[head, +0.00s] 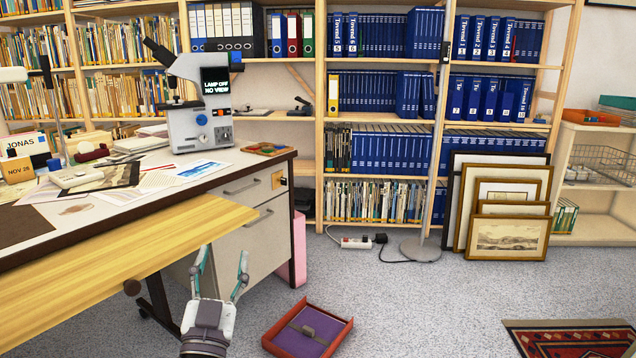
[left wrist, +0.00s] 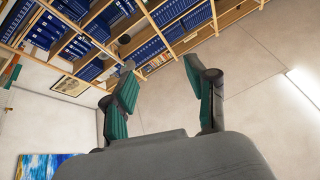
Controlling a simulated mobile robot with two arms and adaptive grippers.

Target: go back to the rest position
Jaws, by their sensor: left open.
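My left gripper (head: 222,274) is at the bottom of the head view, pointing up, in front of the desk drawers and beside the end of the wooden board. Its two fingers stand apart with nothing between them. In the left wrist view the open fingers (left wrist: 165,95) also show, with bookshelves and a plain pale surface behind them. My right gripper does not show in either view.
A wooden board (head: 120,262) juts in at the left, before the desk (head: 250,165) with a microscope (head: 200,100). A red tray (head: 308,330) with a purple item lies on the floor. Framed prints (head: 508,232) lean against the shelves.

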